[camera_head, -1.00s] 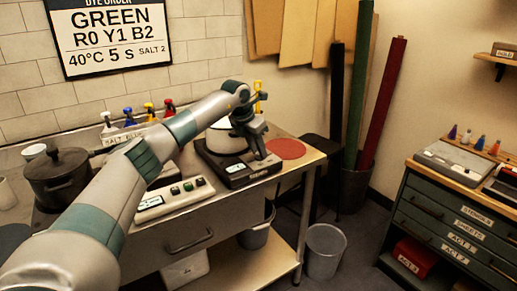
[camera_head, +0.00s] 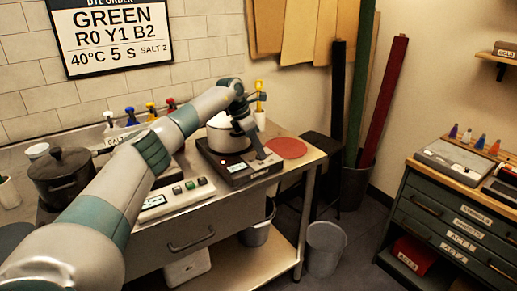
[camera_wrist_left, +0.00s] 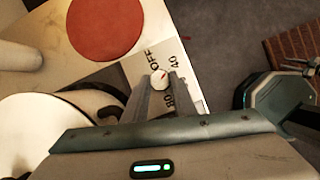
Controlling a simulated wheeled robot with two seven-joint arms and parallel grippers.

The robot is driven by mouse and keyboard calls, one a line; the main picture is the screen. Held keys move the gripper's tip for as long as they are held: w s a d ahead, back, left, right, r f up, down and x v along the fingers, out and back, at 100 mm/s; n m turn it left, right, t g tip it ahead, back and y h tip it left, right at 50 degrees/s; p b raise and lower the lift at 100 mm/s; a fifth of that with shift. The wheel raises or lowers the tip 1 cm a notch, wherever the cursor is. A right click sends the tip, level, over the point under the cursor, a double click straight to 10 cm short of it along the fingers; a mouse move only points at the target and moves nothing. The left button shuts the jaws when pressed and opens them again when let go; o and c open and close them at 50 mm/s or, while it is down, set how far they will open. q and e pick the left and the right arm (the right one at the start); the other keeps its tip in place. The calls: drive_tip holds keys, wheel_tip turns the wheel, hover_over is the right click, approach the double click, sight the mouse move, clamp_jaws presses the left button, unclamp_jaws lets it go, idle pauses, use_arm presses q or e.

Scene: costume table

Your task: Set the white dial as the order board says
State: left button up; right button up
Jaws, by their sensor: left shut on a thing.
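The order board (camera_head: 110,38) on the wall reads GREEN, R0 Y1 B2, 40°C, 5 s, SALT 2.
A white pot (camera_head: 222,142) stands on the hot plate. A red round mat (camera_head: 287,148) lies just right of it. A button box (camera_head: 178,197) and a dark lidded pot (camera_head: 62,178) are to the left. A bin (camera_head: 325,248) stands on the floor.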

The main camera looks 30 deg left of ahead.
use_arm(q)
drive_tip(key=o, duration=1)
drive_tip(key=shift+r, duration=0.15)
drive_tip(key=shift+s+a+r, duration=0.15)
drive_tip(key=shift+a+r, duration=0.05)
drive_tip(key=shift+r, duration=0.4)
drive_tip(key=b+v, duration=0.2)
drive_tip(key=v, duration=1.3)
drive_tip(key=shift+s+r, duration=0.3)
drive_tip(key=shift+r, duration=0.05)
use_arm(e)
drive_tip(key=shift+s+d+f+g, duration=0.15)
drive_tip(key=shift+d+f+g, duration=0.55)
drive_tip(key=shift+d+f, duration=0.15)
